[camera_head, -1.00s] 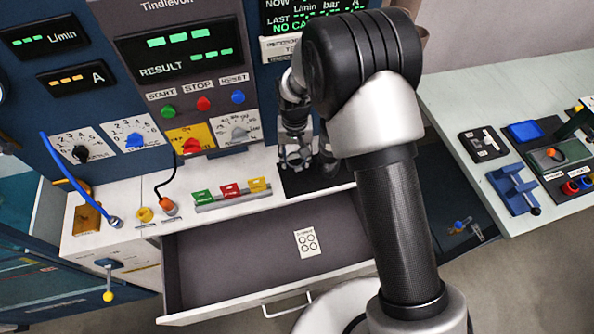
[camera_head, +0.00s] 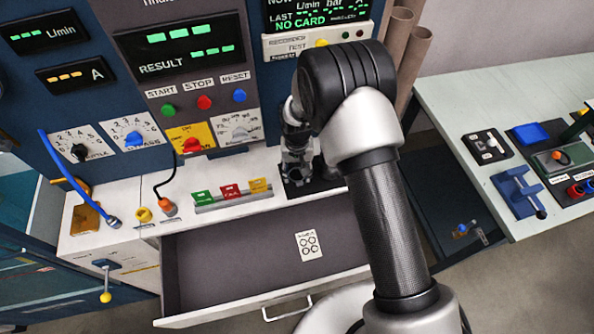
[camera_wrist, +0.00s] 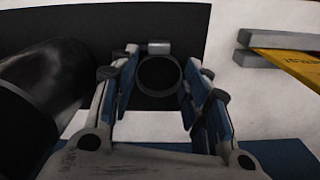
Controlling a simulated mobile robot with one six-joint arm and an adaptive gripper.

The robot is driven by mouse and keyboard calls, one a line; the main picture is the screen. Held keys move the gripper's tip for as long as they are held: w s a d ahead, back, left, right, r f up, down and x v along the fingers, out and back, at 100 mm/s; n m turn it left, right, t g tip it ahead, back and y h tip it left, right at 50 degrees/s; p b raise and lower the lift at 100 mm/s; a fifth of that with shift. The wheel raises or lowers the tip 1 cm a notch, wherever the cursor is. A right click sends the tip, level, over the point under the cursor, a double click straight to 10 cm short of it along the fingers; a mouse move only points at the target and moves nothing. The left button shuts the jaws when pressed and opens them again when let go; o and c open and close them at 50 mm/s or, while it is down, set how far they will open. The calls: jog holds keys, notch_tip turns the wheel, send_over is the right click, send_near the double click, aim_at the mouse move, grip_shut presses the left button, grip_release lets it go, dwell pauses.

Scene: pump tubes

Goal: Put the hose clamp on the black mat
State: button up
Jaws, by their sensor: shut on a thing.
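The hose clamp (camera_wrist: 159,47) is a grey ring with a small screw housing. It shows in the wrist view between the two fingers of my gripper (camera_wrist: 160,75), which is shut on it. The black mat (camera_wrist: 110,22) lies beyond and below the clamp in the wrist view. In the head view the mat (camera_head: 322,186) lies on the white bench top, right of the coloured cards. My gripper (camera_head: 296,172) is over or at the mat there, partly hidden by my arm. I cannot tell whether the clamp touches the mat.
A dark cylinder (camera_wrist: 45,95) stands close left of my fingers in the wrist view. A rack of coloured cards (camera_head: 232,197) stands left of the mat. An open drawer (camera_head: 235,262) is below the bench front. The control panel (camera_head: 195,85) rises behind.

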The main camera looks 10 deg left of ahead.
aim_at(297, 175)
jog(key=o, duration=0.8)
notch_tip(297, 175, up, 12)
jog(key=shift+r+p, duration=0.1)
jog(key=shift+p, duration=1.15)
